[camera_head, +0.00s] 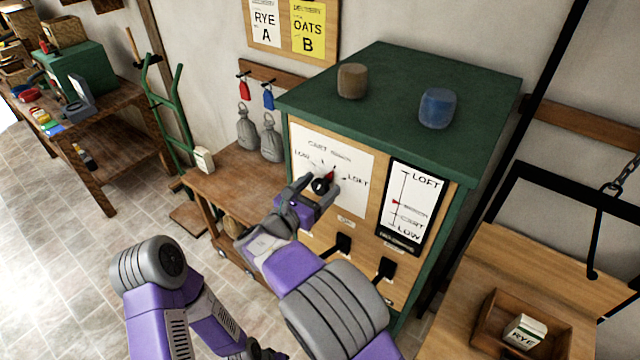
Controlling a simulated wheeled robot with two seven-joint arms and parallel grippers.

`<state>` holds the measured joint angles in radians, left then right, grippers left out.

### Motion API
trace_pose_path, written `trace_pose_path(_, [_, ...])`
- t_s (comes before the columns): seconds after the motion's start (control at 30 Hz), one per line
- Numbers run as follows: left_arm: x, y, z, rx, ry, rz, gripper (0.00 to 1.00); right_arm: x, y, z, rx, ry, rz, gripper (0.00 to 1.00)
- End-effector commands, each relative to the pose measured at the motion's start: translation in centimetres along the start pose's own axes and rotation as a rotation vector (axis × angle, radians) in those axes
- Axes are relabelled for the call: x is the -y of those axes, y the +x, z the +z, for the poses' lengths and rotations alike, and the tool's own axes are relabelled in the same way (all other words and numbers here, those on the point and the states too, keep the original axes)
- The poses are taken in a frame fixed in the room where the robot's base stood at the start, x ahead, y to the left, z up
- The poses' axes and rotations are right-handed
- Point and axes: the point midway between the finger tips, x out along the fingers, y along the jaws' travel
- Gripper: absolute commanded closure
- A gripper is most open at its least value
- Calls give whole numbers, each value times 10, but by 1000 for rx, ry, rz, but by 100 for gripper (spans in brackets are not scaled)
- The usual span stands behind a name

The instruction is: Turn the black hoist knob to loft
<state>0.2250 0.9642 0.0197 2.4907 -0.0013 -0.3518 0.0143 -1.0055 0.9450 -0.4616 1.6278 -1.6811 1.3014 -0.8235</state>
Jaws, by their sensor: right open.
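The black hoist knob (320,186) sits on a white dial plate (350,160) on the front of the green-topped cabinet. Its red pointer points up and right, between the top of the dial and the LOFT label at right. My right gripper (315,189) is open, with its fingers on either side of the knob; I cannot tell whether they touch it. The gauge (412,205) to the right reads LOFT at top and LOW at bottom, with a red marker near mid-height. My left arm is at lower left; its gripper end (262,350) is mostly hidden.
Two black levers (341,245) stick out below the dial. A brown cylinder (352,80) and a blue one (437,107) stand on the cabinet top. Grey sacks (270,140) are at left. A wooden tray (490,325) holding a RYE carton (524,331) is at lower right.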

Motion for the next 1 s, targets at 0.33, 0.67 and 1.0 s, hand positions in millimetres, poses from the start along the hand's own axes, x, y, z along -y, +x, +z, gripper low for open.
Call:
trace_pose_path(0.33, [0, 0, 0, 0, 0, 0, 60, 0, 9, 0, 0, 0, 2, 27])
trace_pose_path(0.67, [0, 0, 0, 0, 0, 0, 60, 0, 9, 0, 0, 0, 2, 70])
trace_pose_path(1.0, [2, 5, 0, 0, 0, 0, 60, 0, 9, -1, 0, 35, 1, 80])
